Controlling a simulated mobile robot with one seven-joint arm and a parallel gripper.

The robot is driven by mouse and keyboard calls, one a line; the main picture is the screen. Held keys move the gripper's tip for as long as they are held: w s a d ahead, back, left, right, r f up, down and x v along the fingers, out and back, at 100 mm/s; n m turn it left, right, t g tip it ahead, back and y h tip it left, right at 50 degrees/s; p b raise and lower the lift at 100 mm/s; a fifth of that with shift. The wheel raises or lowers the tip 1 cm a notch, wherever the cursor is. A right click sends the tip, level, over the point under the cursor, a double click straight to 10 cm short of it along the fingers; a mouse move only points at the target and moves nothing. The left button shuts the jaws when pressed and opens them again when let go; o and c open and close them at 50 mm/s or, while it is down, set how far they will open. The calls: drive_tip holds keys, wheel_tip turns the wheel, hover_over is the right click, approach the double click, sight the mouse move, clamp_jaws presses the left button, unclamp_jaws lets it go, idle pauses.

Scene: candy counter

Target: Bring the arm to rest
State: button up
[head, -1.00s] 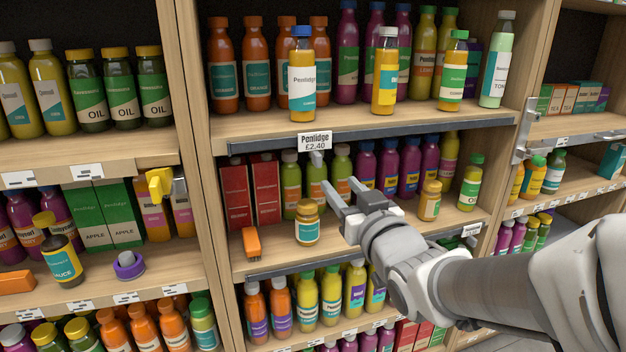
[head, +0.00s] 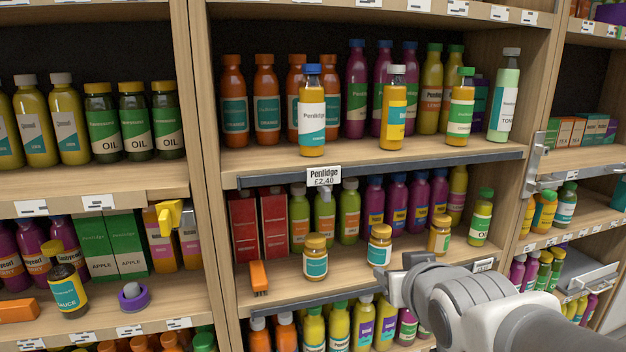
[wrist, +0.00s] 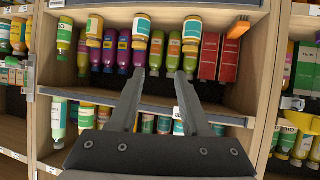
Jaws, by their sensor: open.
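My gripper (head: 388,284) is at the lower right of the head view, in front of the middle shelf's front edge. In the wrist view, where the shelves appear upside down, its two fingers (wrist: 162,75) are apart with nothing between them. The arm reaches in from the lower right corner. Three yellow-capped jars stand upright near the shelf front: a left jar (head: 315,257), a middle jar (head: 379,246) and a right jar (head: 439,235). The gripper is just below the middle jar in the picture and looks apart from it.
An orange stapler-like item (head: 259,278) lies left of the jars. Red boxes (head: 244,224) and bottles stand behind. The price rail (head: 400,165) juts out above. A metal bracket (head: 533,165) is on the right upright, and a yellow item (head: 170,215) sticks out at left.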

drive_tip(key=s+d+f+g, duration=0.1)
drive_tip(key=s+f+g, duration=0.15)
drive_tip(key=s, duration=0.55)
drive_tip(key=s+f+g, duration=0.1)
drive_tip(key=s+g, duration=0.3)
drive_tip(key=s, duration=0.3)
wheel_tip(320, 180, up, 14)
drive_tip(key=p, duration=1.4)
drive_tip(key=shift+r+m+p, duration=0.2)
drive_tip(key=shift+m+p, duration=0.2)
